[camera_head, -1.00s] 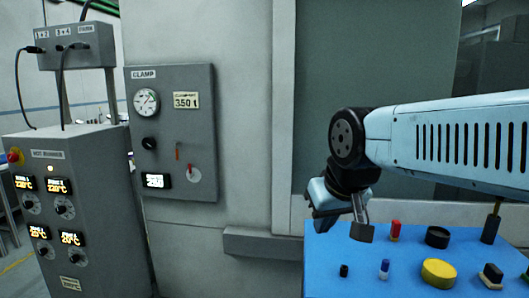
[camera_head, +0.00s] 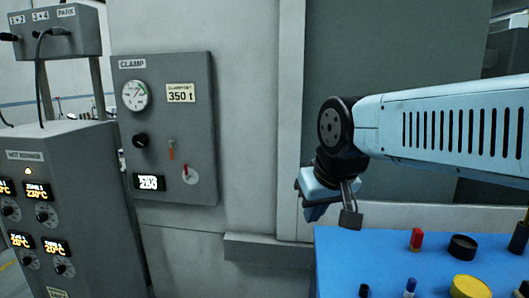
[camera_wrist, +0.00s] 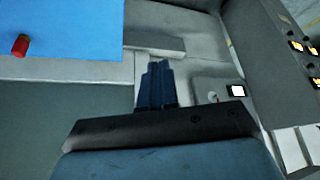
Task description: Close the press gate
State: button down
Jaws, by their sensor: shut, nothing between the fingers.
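A tall, flat grey-green panel (camera_head: 420,60) of the press fills the middle right of the head view, behind my arm. It may be the press gate; no label or handle shows on it, and my arm covers part of it. A pale upright frame (camera_head: 290,100) borders it on the left. My gripper (camera_head: 313,213) is in front of the panel's lower left, near that frame, pointing down. In the wrist view its dark blue fingers (camera_wrist: 155,72) are together and empty. I cannot tell whether they touch the press.
A blue table (camera_head: 370,255) with several small items stands at the lower right, close under my gripper. A grey clamp panel (camera_head: 200,100) is on the press wall. A hot runner cabinet (camera_head: 80,180) stands at left. A grey ledge (camera_head: 265,248) juts out low.

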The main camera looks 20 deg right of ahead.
jog(key=shift+a, duration=0.15)
jog(key=w+d+r+m+g+h, duration=0.1)
jog(key=w+r, duration=0.6)
jog(key=w, duration=0.5)
jog(key=w+d+r+m+g+h, duration=0.1)
jog(key=w+m+g+h, duration=0.2)
jog(key=w, duration=2.5)
jog(key=w+a+f+m+h, duration=0.1)
jog(key=w+f+h, duration=0.15)
jog(key=w, duration=0.35)
jog(key=w+a+f+m+h, duration=0.1)
jog(key=w+f, duration=0.2)
jog(key=w, duration=0.4)
jog(key=d+f, duration=0.7)
jog(key=d, duration=0.2)
jog(key=shift+s+f, duration=0.2)
jog(key=shift+s, duration=0.2)
